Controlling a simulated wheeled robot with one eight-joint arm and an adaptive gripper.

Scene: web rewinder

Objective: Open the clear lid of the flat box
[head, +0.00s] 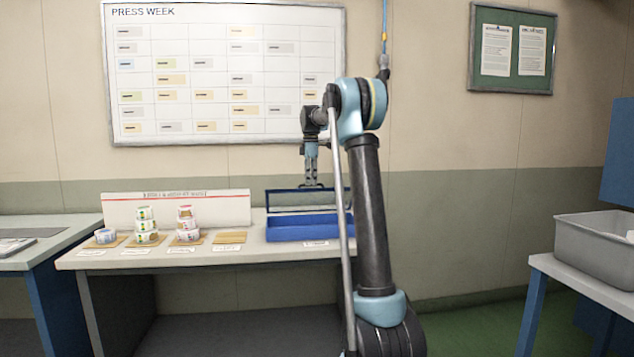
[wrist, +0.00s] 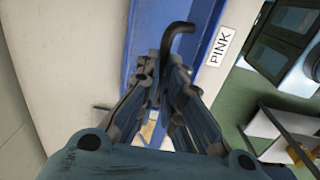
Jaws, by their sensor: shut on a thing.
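The flat blue box (head: 303,233) sits on the right part of the table. Its clear lid (head: 295,198), framed in dark blue, stands raised behind the box, so the lid is tilted up and open. My gripper (head: 311,184) is at the lid's top edge. In the wrist view my gripper (wrist: 163,95) is shut on a dark bent handle (wrist: 180,32) by a blue edge (wrist: 206,30). My arm partly covers the right end of the box, and the inside is hard to make out.
Stacked tape rolls (head: 145,225) stand on brown cards left of the box, before a white backboard (head: 175,205). A PINK label (wrist: 219,47) shows in the wrist view. A grey bin (head: 590,243) stands on the right table. A whiteboard (head: 215,120) hangs behind.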

